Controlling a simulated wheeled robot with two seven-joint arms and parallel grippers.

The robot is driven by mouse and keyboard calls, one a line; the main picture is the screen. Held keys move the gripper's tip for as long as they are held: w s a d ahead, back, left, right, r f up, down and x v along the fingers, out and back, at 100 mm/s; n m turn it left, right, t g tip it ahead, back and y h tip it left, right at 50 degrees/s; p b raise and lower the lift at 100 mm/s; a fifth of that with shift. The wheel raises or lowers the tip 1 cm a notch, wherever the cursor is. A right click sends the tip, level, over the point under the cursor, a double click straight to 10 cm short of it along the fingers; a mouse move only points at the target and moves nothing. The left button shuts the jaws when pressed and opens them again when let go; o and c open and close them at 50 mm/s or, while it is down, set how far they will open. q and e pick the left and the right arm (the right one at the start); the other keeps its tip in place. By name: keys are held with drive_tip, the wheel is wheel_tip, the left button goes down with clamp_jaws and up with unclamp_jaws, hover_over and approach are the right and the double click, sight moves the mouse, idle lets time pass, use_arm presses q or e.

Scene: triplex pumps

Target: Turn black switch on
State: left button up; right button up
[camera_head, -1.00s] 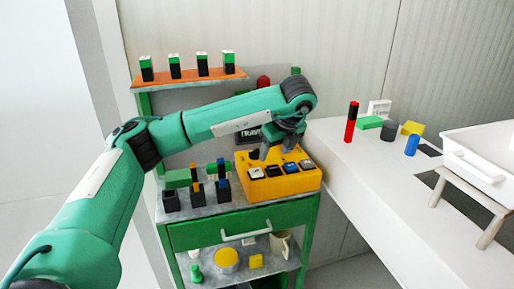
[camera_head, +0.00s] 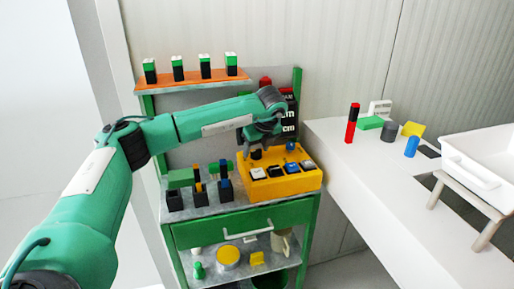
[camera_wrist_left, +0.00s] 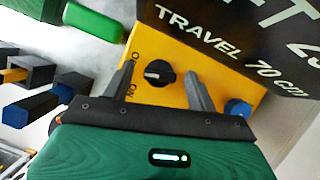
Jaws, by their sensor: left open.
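The yellow control box (camera_head: 300,185) sits on top of the green cart, with several rocker switches along its front. A round black switch knob (camera_wrist_left: 158,73) with a light pointer mark is on its yellow face, beside printed lettering. My left gripper (camera_wrist_left: 160,67) is open, with one finger on each side of the black knob in the wrist view. I cannot tell whether the fingers touch it. In the head view my left gripper (camera_head: 267,147) is over the rear of the box and hides the knob area. A blue knob (camera_wrist_left: 237,107) is right of the right finger.
Dark blocks with coloured tops (camera_head: 198,196) stand left of the box. A black lettered sign (camera_wrist_left: 240,30) rises close behind it. An orange shelf (camera_head: 192,82) holds several green-topped blocks. The white table (camera_head: 350,175) is at right.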

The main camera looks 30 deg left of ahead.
use_arm(q)
drive_tip(key=c, duration=1)
